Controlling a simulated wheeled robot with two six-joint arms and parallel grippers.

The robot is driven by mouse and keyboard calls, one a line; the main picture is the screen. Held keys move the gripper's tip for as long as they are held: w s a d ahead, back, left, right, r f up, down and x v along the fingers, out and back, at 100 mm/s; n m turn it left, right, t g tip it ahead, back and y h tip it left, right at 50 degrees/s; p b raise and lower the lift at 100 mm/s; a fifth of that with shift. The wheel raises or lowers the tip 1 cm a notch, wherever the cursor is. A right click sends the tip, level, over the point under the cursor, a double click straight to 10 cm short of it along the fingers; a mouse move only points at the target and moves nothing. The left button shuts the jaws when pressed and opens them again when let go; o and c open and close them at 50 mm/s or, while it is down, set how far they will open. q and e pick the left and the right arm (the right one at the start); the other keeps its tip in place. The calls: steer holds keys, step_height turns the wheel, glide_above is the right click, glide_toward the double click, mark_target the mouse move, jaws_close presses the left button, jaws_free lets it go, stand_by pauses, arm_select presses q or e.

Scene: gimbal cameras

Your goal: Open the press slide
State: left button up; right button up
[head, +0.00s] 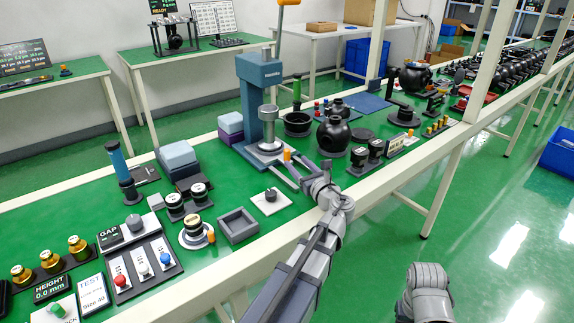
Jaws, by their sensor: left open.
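The press (256,92) is a blue-grey column on a base plate on the green bench. A lever with an orange knob (289,2) rises above it. A round metal die stack (268,128) stands at its front. An orange handle (287,155) sits at the front right of the base, seemingly on the slide, whose position I cannot make out. My left gripper (286,166) is open, its fingers reaching low toward the orange handle. I cannot tell whether they touch it. My right arm shows only as a grey link at the bottom right.
A grey square tray (238,225) and a white plate with a dark knob (270,201) lie left of my left arm. Black round pots (333,135) stand right of the press. A GAP control panel (140,262) is at the front left.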

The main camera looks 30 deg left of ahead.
mark_target(289, 153)
arm_select(q)
steer(key=shift+w+a+r, duration=0.1)
steer(key=shift+x, duration=3.85)
jaws_close()
